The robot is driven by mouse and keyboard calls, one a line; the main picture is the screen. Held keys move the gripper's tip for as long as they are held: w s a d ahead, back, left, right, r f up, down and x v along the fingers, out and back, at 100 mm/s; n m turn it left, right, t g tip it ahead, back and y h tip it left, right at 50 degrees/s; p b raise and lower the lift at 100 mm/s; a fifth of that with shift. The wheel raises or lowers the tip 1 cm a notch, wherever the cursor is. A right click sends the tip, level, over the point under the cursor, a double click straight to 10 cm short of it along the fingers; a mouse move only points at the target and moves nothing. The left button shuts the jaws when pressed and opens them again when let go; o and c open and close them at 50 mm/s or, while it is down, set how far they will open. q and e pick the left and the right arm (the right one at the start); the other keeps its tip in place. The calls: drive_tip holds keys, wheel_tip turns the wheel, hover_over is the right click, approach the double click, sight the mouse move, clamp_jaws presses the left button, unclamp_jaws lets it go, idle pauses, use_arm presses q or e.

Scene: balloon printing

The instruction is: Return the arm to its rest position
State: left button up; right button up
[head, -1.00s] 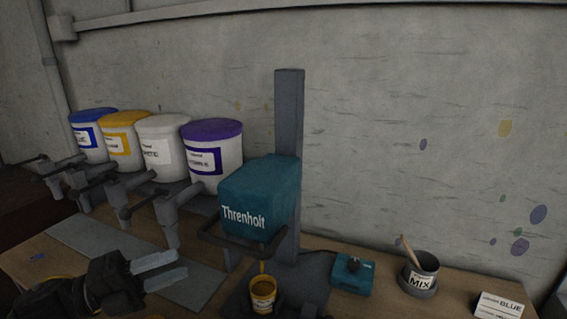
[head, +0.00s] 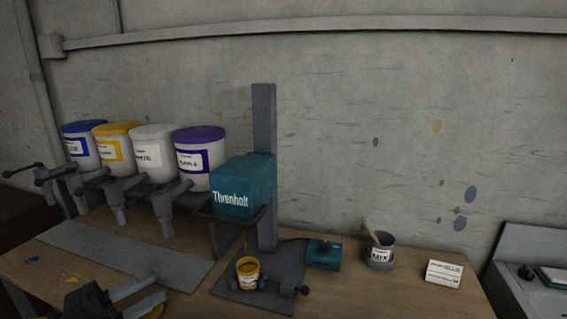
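My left gripper (head: 160,287) is low at the left of the head view, over the front of the table. Its two pale fingers are a little apart, with nothing seen between them. My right gripper is out of view. A small yellow cup (head: 248,276) stands on the grey base (head: 258,294) of the teal Threnholt machine (head: 243,183), right of my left gripper and apart from it.
Several paint buckets, such as the purple-lidded one (head: 200,160), stand with taps at the back left. A grey plate (head: 110,250) lies before them. A teal box (head: 324,254), a MIX pot (head: 380,252) and a white card (head: 444,273) stand at right.

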use_arm(q)
drive_tip(key=a+f+n+t+y, duration=0.1)
drive_tip(key=a+f+n+y, duration=0.1)
drive_tip(key=f+n+y, duration=0.65)
drive_tip(key=a+f+n+t+y, duration=0.15)
drive_tip(key=f+n+y, duration=0.35)
drive_tip(key=f+n, duration=0.5)
drive_tip(key=s+d+f+n+g+y, duration=0.25)
drive_tip(key=s+f+n+g, duration=0.7)
drive_tip(key=s+f, duration=0.85)
drive_tip(key=s+f+m+g, duration=0.2)
drive_tip(key=s+f, duration=0.1)
drive_tip(key=f, duration=2.1)
drive_tip(key=s+a+f+g, duration=0.1)
drive_tip(key=s+a+f, duration=0.1)
drive_tip(key=s+f, duration=1.3)
drive_tip(key=shift+s+a+f+g, duration=0.2)
drive_tip(key=shift+s+a+g, duration=0.1)
drive_tip(key=shift+s, duration=0.55)
